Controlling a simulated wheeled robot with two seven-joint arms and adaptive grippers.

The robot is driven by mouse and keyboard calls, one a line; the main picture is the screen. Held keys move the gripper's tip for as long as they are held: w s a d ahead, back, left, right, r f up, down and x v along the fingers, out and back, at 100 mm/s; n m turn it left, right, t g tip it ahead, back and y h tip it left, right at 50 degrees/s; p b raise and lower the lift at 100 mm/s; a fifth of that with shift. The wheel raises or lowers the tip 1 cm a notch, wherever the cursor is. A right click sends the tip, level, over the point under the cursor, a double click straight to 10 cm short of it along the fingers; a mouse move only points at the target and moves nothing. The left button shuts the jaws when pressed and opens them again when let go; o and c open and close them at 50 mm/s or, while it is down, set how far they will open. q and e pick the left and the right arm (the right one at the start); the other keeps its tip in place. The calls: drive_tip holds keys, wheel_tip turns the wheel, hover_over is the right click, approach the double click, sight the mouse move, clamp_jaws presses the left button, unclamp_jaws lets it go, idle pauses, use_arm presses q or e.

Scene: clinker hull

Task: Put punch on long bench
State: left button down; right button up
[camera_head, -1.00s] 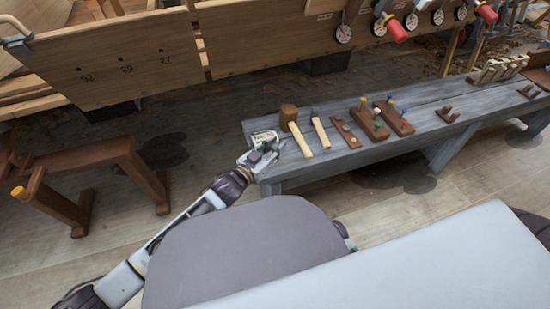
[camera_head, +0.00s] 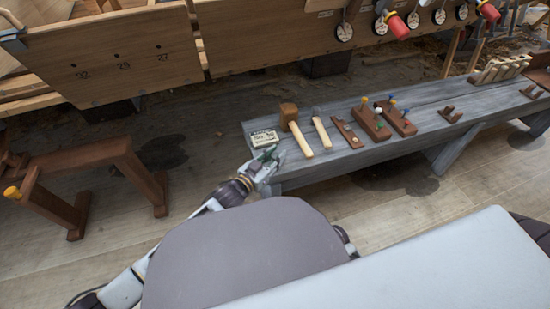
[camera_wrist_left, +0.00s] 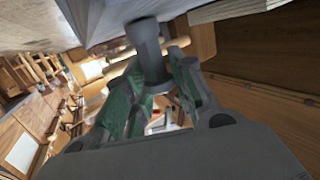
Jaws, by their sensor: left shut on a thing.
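The long bench (camera_head: 437,97) is a weathered grey wooden bench running from the centre to the upper right of the head view. My left gripper (camera_head: 266,160) is at its near left end, by the front edge. In the left wrist view, the green-padded fingers of my left gripper (camera_wrist_left: 155,92) are shut on the punch (camera_wrist_left: 148,48), a dark grey cylinder with a wider end. The punch cannot be made out clearly in the head view. A grey bench surface shows close by at the top of the wrist view. My right gripper is not in view.
A labelled box (camera_head: 264,138) lies on the bench's left end. Beside it are a mallet (camera_head: 297,130), a hammer (camera_head: 321,131) and brown wooden racks (camera_head: 371,122) with coloured pegs. A brown trestle (camera_head: 90,160) stands left, and the plank hull (camera_head: 120,60) stands behind.

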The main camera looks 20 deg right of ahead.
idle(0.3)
use_arm(q)
drive_tip(key=c, duration=1.2)
unclamp_jaws()
drive_tip(key=shift+f, duration=0.1)
drive_tip(key=p+v, duration=0.4)
drive_tip(key=v, duration=0.8)
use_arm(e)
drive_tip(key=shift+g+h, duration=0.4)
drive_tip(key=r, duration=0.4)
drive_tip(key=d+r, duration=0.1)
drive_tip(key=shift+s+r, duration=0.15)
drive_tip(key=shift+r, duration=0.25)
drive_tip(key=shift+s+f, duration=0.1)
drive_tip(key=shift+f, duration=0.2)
